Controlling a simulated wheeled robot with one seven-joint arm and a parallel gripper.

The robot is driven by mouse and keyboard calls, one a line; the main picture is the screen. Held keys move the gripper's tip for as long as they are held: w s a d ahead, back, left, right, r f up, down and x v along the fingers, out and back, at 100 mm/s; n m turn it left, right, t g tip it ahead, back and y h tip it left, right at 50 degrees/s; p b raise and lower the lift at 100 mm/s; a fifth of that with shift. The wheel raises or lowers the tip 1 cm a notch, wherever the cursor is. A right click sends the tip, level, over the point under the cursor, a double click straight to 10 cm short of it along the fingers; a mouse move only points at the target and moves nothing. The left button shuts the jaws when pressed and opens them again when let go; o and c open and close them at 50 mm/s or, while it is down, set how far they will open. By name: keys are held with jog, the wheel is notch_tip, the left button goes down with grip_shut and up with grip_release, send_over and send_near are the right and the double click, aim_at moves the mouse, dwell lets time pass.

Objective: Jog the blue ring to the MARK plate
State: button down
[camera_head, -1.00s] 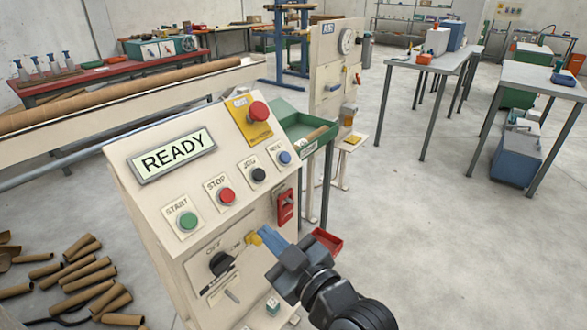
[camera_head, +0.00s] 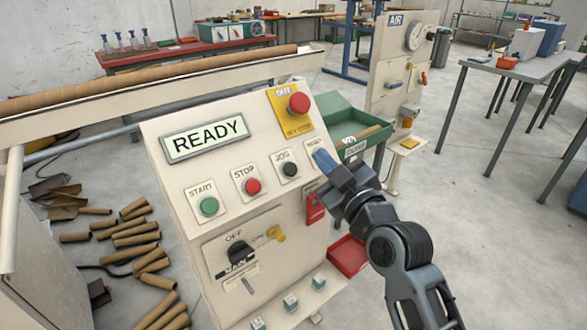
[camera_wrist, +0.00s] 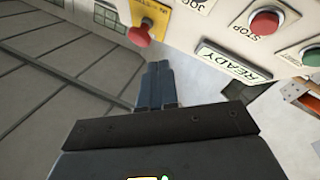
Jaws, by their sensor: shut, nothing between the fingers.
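The control panel (camera_head: 180,165) shows READY on its display (camera_head: 202,138). The black JOG button (camera_head: 290,170) sits right of the red STOP button (camera_head: 253,187) and the green START button (camera_head: 208,206). My gripper (camera_head: 322,158) is shut and empty, with its blue fingers in front of the panel's right edge, just right of the JOG button. In the wrist view the shut fingers (camera_wrist: 158,68) point near the red mushroom button. The blue ring and the MARK plate are not visible in either view.
A red mushroom button (camera_head: 299,103) on a yellow plate tops the panel. A selector knob (camera_head: 240,252) and a yellow key (camera_head: 276,234) are lower down. A green tray (camera_head: 350,115) and a red bin (camera_head: 346,256) stand close right. Cardboard tubes (camera_head: 133,241) litter the left floor.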

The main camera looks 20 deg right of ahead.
aim_at(297, 171)
jog(key=shift+w+a+f+b, duration=0.3)
jog(key=shift+w+a+f, duration=0.05)
jog(key=shift+w+f, duration=0.65)
jog(key=shift+w+a+f+b, duration=0.3)
jog(key=shift+w+a+f, duration=0.1)
jog(key=shift+w+f, duration=0.6)
jog(key=shift+w+a+f+b, duration=0.35)
jog(key=shift+w+f, duration=0.45)
jog(key=shift+w, duration=0.35)
jog(key=shift+w+a+f, duration=0.1)
jog(key=shift+w+f, duration=0.2)
jog(key=shift+w+a+f+b, duration=0.1)
jog(key=shift+w+f+b, duration=0.2)
jog(key=shift+b, duration=0.2)
dwell(0.5)
jog(key=shift+s+r, duration=0.1)
jog(key=shift+s+d+r, duration=0.25)
jog(key=shift+s+r, duration=0.2)
jog(key=shift+s, duration=0.1)
dwell(0.3)
jog(key=shift+s+d+r+p, duration=0.2)
jog(key=shift+s+d+r, duration=0.1)
jog(key=shift+s+r, duration=0.6)
jog(key=shift+s+d+r+p, duration=0.2)
jog(key=shift+s+d+r, duration=0.1)
jog(key=shift+s+r, duration=0.55)
